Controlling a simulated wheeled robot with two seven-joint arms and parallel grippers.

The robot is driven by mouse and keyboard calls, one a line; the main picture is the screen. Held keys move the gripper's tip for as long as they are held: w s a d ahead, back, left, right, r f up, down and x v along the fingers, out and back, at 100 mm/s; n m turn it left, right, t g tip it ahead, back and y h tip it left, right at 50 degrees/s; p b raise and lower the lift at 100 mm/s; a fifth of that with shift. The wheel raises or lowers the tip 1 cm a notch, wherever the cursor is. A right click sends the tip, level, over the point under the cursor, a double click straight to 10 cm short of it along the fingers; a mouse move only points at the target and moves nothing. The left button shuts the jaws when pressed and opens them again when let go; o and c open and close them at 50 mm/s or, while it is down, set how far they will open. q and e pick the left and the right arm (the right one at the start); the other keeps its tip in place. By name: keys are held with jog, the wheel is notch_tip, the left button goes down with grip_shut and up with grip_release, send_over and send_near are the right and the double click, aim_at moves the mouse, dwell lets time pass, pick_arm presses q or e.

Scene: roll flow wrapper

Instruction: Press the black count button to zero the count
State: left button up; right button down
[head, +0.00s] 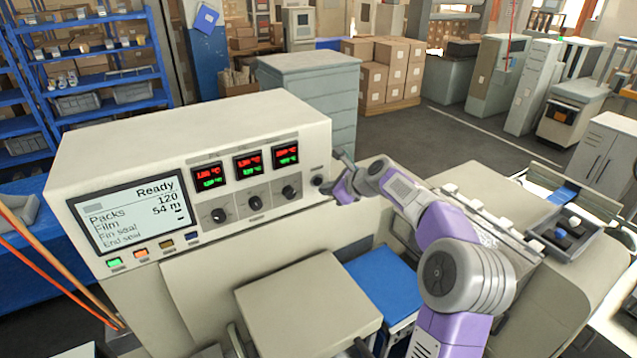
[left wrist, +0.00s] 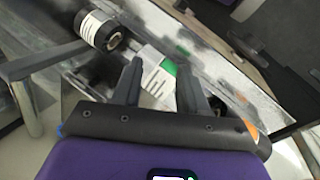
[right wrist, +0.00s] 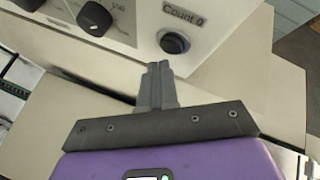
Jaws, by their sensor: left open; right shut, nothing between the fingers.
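The black count button (right wrist: 173,42) is a round button in a dark ring on the cream panel, under the label "Count 0" (right wrist: 183,14). In the head view the button (head: 318,180) is at the panel's lower right end. My right gripper (right wrist: 157,66) is shut and empty. Its fingertips show just below and slightly left of the button in the right wrist view, apart from it in the picture. In the head view the right gripper (head: 336,168) is just right of the button. The display (head: 130,212) reads Ready, Packs 120, Film 54 m. My left gripper (left wrist: 160,82) is open.
Knobs (head: 254,203) and red-green temperature readouts (head: 248,166) sit left of the button. Small coloured buttons (head: 153,249) line the panel below the display.

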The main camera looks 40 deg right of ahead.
jog(key=shift+w+r+p, duration=0.1)
jog(key=shift+w+p, duration=0.3)
jog(key=shift+p, duration=0.2)
jog(key=shift+w+d, duration=0.1)
jog(key=shift+w, duration=0.35)
dwell(0.5)
dwell(0.4)
jog(key=shift+s+b, duration=0.65)
jog(key=shift+s, duration=0.15)
jog(key=shift+s, duration=0.1)
